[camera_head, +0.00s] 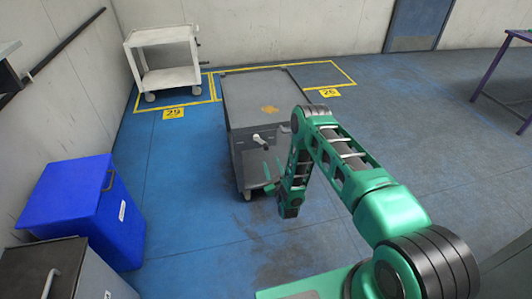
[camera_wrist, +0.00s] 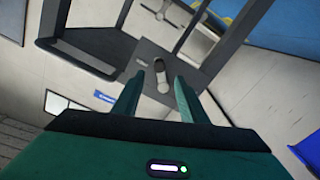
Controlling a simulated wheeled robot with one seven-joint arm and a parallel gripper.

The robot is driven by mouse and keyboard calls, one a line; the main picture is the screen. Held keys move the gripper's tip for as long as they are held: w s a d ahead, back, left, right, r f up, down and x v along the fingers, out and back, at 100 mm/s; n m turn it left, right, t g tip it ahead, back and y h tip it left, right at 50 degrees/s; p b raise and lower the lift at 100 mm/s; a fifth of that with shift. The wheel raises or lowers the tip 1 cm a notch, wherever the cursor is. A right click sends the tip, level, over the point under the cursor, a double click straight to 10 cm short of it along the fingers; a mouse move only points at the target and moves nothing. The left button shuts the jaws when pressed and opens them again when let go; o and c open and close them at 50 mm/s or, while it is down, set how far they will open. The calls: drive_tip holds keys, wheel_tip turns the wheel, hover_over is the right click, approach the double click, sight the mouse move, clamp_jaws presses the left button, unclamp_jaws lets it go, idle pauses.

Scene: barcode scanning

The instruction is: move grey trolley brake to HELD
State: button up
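The grey trolley (camera_head: 262,88) stands in the middle of the head view, its near end facing me. A pale brake lever (camera_head: 259,140) sits on a grey plate at that end. In the wrist view the lever (camera_wrist: 161,77) shows on its dark grey plate (camera_wrist: 178,57), between my fingertips in the picture. I cannot tell which setting it is at. My gripper (camera_head: 269,178) is open, in front of the trolley's near end and lower than the lever in the head view. In the wrist view its two green fingers (camera_wrist: 158,76) are apart with nothing held between them.
A white cart (camera_head: 160,37) stands at the back left near yellow floor marking 29. Marking 26 (camera_head: 329,92) lies right of the trolley. A blue bin (camera_head: 75,185) and a grey bin (camera_head: 45,265) stand at the left. A purple-legged table (camera_head: 490,70) is far right. Floor right of the trolley is clear.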

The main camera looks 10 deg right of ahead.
sight(266, 150)
drive_tip(key=w, duration=1)
drive_tip(key=shift+w, duration=0.1)
clamp_jaws()
drive_tip(key=shift+a, duration=0.1)
